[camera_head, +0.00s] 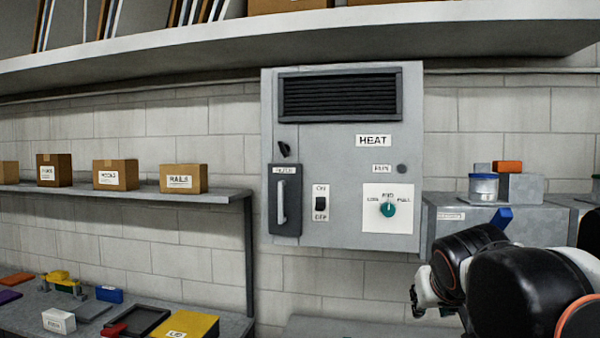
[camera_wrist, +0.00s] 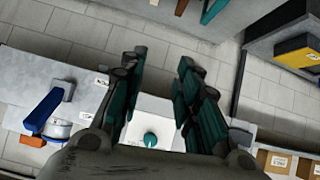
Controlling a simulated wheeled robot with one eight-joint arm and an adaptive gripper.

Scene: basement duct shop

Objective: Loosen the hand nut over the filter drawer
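The hand nut (camera_head: 284,148) is a small black tilted lever-like piece on the grey heater cabinet (camera_head: 340,145). It sits just above the dark filter drawer (camera_head: 285,218), which appears shut and has a pale upright handle (camera_head: 282,200). My gripper (camera_wrist: 158,70) is open and empty in the wrist view, its teal fingers apart. Behind them shows the cabinet's white dial plate with a teal knob (camera_wrist: 150,139). The nut and drawer cannot be made out in the wrist view. In the head view my arm is at the lower right, well away from the nut; its fingers are not clear there.
The teal knob (camera_head: 388,209) and the ON/OFF switch (camera_head: 321,203) are right of the drawer. A shelf with cardboard boxes (camera_head: 180,178) is at left. A grey box with a blue handle (camera_head: 502,217) stands at right. An upper shelf (camera_head: 300,38) overhangs the cabinet.

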